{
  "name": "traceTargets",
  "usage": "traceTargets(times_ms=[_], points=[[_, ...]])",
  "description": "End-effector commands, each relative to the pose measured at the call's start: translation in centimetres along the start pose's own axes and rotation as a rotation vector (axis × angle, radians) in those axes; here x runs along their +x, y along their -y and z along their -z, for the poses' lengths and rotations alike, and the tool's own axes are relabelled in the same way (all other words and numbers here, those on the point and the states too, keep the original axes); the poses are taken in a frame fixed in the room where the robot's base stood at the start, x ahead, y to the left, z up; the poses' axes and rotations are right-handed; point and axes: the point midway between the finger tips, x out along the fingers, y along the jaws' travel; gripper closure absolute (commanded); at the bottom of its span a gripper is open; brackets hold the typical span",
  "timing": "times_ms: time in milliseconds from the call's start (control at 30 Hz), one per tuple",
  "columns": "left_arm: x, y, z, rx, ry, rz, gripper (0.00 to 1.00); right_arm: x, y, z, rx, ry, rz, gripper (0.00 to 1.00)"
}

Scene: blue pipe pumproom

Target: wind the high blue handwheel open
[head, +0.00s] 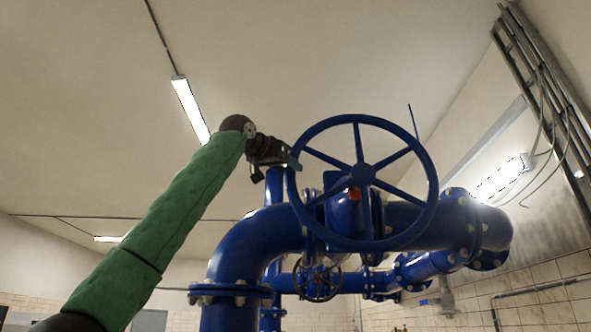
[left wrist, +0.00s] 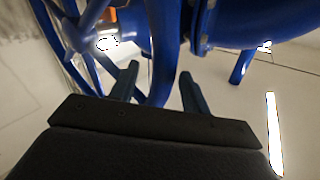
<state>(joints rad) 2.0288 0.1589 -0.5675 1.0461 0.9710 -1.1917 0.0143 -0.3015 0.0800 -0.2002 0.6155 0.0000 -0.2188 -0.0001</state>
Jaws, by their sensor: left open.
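The high blue handwheel (head: 362,174) is large and spoked, and stands upright in front of the blue pipework. My left arm, in a green sleeve, reaches up from the lower left. My left gripper (head: 288,160) is at the upper left part of the wheel's rim. In the left wrist view the two fingers of my left gripper (left wrist: 160,82) are apart, and the blue rim (left wrist: 168,45) of the handwheel passes between them in the picture. I cannot tell whether either finger touches it. My right gripper is in neither view.
Thick blue pipes (head: 235,250) with bolted flanges stand below and behind the wheel. A smaller dark handwheel (head: 318,281) sits lower down. A cable ladder (head: 545,85) and a lit lamp (head: 502,178) are on the right wall. The space above the wheel is clear.

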Motion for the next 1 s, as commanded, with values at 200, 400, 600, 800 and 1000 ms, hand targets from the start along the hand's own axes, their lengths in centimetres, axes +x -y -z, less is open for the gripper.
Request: traceTargets(times_ms=[200,400,600,800,1000], points=[[3.0,0.0,0.3,0.0,0.001,-0.001,0.53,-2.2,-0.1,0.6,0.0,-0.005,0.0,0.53],[4.3,0.0,0.1,0.0,0.001,0.0,0.53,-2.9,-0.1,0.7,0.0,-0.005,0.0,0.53],[4.5,0.0,-0.1,0.0,0.0,0.0,0.53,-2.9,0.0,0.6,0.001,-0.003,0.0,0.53],[4.5,0.0,-0.1,0.0,0.0,0.0,0.65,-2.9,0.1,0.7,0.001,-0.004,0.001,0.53],[4.5,0.0,0.0,0.0,0.0,0.0,1.0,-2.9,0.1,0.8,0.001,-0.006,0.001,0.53]])
